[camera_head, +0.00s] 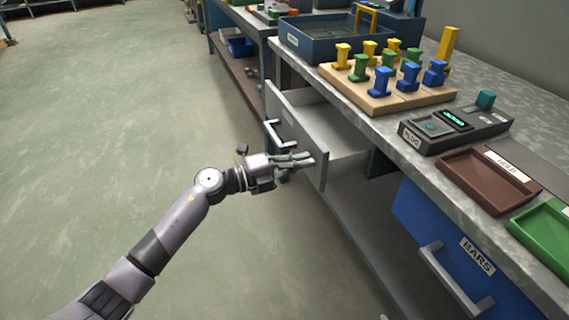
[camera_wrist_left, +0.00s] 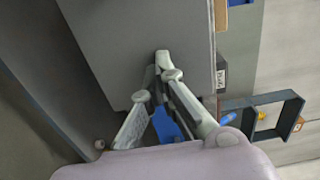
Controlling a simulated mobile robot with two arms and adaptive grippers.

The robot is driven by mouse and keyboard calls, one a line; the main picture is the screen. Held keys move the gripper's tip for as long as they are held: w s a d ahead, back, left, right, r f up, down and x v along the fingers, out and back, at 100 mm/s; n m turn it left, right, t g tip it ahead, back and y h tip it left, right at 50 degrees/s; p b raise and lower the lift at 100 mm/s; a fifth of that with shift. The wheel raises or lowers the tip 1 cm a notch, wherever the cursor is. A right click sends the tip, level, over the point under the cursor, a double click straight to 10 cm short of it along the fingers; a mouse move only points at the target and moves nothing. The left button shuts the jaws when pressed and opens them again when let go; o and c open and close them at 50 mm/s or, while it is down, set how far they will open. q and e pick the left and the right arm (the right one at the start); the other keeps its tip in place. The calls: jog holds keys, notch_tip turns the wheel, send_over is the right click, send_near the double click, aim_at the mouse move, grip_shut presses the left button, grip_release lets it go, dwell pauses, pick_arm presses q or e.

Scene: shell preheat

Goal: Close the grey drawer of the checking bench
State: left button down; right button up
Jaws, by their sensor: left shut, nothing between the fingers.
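The grey drawer (camera_head: 321,170) of the checking bench (camera_head: 352,112) stands open, pulled out toward the aisle, and its inside looks empty in the part I see. Its front carries a bar handle (camera_head: 275,133). My left gripper (camera_head: 310,160) is shut and empty, at the right end of the drawer front. It overlaps the front in the head view, and I cannot tell whether it touches. In the left wrist view the fingers (camera_wrist_left: 165,66) come together in front of a plain grey panel (camera_wrist_left: 140,35). My right gripper is not in view.
On the benchtop are a pegboard with yellow, green and blue pieces (camera_head: 383,95), a grey device (camera_head: 455,128), a brown HOLD tray (camera_head: 490,180) and a green tray (camera_head: 545,230). A blue BARS drawer (camera_head: 430,225) with a handle sits to the right. The floor at left is clear.

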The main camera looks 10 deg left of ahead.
aim_at(329, 155)
pick_arm(q)
jog(key=x, duration=0.7)
jog(key=shift+d, duration=0.1)
jog(key=b+x, duration=0.1)
jog(key=x, duration=0.4)
jog(key=shift+w+d, duration=0.45)
jog(key=shift+d, duration=0.05)
jog(key=shift+r, duration=0.15)
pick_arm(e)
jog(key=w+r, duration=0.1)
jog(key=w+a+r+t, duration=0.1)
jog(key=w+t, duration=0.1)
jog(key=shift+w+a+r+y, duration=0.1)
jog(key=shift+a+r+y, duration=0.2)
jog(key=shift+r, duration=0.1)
pick_arm(q)
jog(key=shift+r, duration=0.1)
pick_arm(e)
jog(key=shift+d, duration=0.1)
